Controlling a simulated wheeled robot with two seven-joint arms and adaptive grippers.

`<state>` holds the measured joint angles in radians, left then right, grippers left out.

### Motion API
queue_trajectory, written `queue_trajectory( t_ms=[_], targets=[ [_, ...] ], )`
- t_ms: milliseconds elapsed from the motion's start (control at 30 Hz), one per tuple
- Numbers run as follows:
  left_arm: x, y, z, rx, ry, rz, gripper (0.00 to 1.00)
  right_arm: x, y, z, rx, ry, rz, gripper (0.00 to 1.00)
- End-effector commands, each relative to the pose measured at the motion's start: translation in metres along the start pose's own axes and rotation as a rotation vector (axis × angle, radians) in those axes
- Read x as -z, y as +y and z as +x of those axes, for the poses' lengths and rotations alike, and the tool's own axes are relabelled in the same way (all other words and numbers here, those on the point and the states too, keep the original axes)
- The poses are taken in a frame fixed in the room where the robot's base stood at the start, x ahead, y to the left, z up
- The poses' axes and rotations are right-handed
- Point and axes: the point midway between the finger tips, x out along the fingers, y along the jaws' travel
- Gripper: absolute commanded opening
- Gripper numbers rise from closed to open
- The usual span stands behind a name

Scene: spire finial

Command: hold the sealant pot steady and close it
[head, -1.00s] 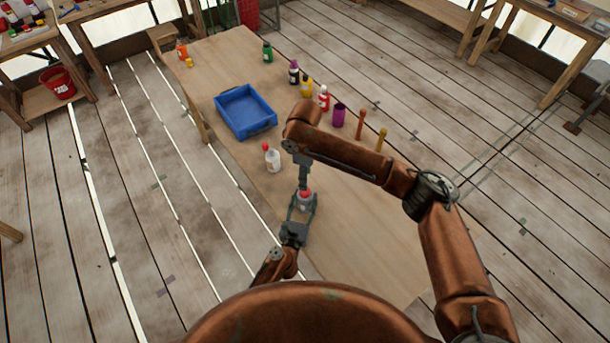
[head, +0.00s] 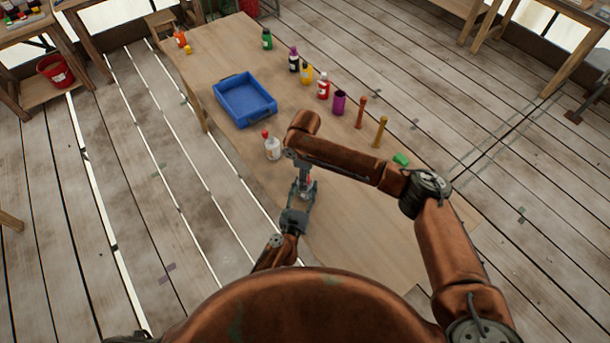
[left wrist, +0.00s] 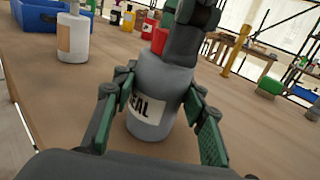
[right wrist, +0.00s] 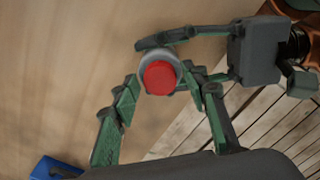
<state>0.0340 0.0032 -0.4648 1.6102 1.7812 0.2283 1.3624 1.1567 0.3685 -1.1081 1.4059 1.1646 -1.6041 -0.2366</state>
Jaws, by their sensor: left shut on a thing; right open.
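The sealant pot (left wrist: 150,100) is a grey, upright bottle with a white label ending in "EAL". Its red cap (right wrist: 160,77) is seated at the top; I cannot tell how tightly. My left gripper (head: 303,196) is shut on the pot's body, with green-padded fingers on both sides in the left wrist view (left wrist: 155,100). My right gripper (right wrist: 163,85) is open, pointing down over the pot with its fingers on either side of the cap. In the left wrist view the right gripper (left wrist: 187,30) hides part of the cap.
A white bottle with a red tip (head: 272,147) stands just left of the grippers. A blue tray (head: 245,100) is beyond it. Several bottles, a purple cup (head: 339,102), two wooden pegs and a green block (head: 401,159) line the right side. The near tabletop is clear.

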Motion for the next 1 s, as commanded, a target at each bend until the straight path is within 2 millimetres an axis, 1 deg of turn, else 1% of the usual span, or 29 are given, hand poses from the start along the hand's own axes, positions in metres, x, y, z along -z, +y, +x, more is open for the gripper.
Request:
queue_trajectory(
  t_ms=[33, 67, 600, 633, 800, 833, 1000],
  targets=[
    [0.0001, 0.0000, 0.0000, 0.000, 0.000, 0.000, 0.00, 0.0000, 0.0000, -0.0001, 0.000, 0.000, 0.000, 0.40],
    [0.0001, 0.0000, 0.0000, 0.000, 0.000, 0.000, 0.00, 0.0000, 0.0000, -0.0001, 0.000, 0.000, 0.000, 0.38],
    [0.0001, 0.0000, 0.0000, 0.000, 0.000, 0.000, 0.00, 0.0000, 0.0002, -0.0004, 0.000, 0.000, 0.000, 0.01],
    [0.0001, 0.0000, 0.0000, 0.000, 0.000, 0.000, 0.00, 0.0000, 0.0002, -0.0005, 0.000, 0.000, 0.000, 0.00],
    [0.0001, 0.0000, 0.0000, 0.000, 0.000, 0.000, 0.00, -0.0001, 0.0003, -0.0005, 0.000, 0.000, 0.000, 0.00],
    [0.0001, 0.0000, 0.0000, 0.000, 0.000, 0.000, 0.00, -0.0001, 0.0003, -0.0005, 0.000, 0.000, 0.001, 0.28],
    [0.0001, 0.0000, 0.0000, 0.000, 0.000, 0.000, 0.00, -0.0001, 0.0003, -0.0005, 0.000, 0.000, 0.000, 0.40]
  ],
)
